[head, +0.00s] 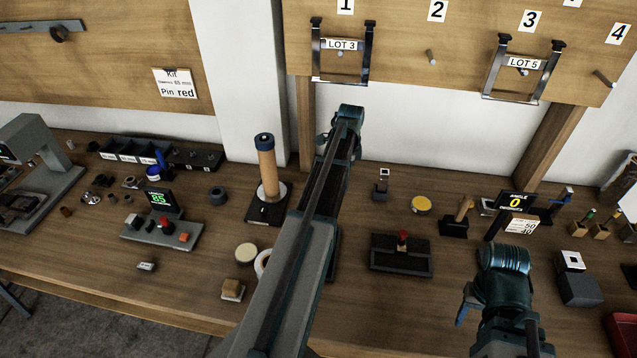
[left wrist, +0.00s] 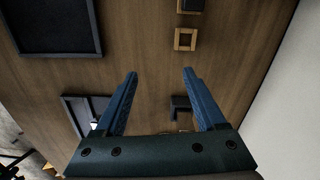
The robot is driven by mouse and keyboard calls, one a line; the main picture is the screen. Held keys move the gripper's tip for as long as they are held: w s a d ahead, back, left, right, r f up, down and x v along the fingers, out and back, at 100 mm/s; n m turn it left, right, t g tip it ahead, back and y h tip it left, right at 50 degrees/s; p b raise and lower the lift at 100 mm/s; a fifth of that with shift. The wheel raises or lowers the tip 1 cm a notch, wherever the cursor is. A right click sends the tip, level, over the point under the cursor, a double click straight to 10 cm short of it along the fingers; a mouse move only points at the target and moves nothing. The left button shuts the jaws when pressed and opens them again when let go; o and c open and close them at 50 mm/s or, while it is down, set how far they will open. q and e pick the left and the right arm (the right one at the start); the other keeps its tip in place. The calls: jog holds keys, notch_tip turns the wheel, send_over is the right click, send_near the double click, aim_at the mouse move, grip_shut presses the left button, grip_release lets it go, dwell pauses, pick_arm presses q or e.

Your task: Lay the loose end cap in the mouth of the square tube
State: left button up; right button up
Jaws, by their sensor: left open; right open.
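A pale square piece with a dark square opening (head: 572,260) sits against a dark block at the right of the head view; it looks like the square tube's mouth. I cannot pick out the loose end cap with certainty. My left gripper (left wrist: 159,76) is open, with nothing between its fingers, above the wooden bench; its arm crosses the middle of the head view.
A dark tray with a red-topped piece (head: 400,262) stands between my arms. A small dark upright stand (head: 381,186) and a yellow disc (head: 421,204) are behind it. An angle display (head: 515,201) stands behind my right gripper. LOT frames hang on the back board.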

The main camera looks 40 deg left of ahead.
pick_arm(q)
jog(key=shift+m, duration=0.7)
jog(key=a, duration=1)
jog(key=shift+s+r, duration=0.15)
jog(key=shift+r, duration=0.1)
jog(key=shift+f+b, duration=1.05)
jog(key=shift+f, duration=0.15)
pick_arm(e)
jog(key=shift+f, duration=0.95)
pick_arm(q)
jog(key=shift+f, duration=0.1)
pick_arm(e)
jog(key=shift+f, duration=0.1)
pick_arm(q)
notch_tip(320, 180, down, 5)
jog(key=b, duration=0.5)
jog(key=shift+s, duration=0.1)
pick_arm(e)
notch_tip(320, 180, down, 5)
jog(key=shift+f, duration=0.1)
pick_arm(q)
grip_shut()
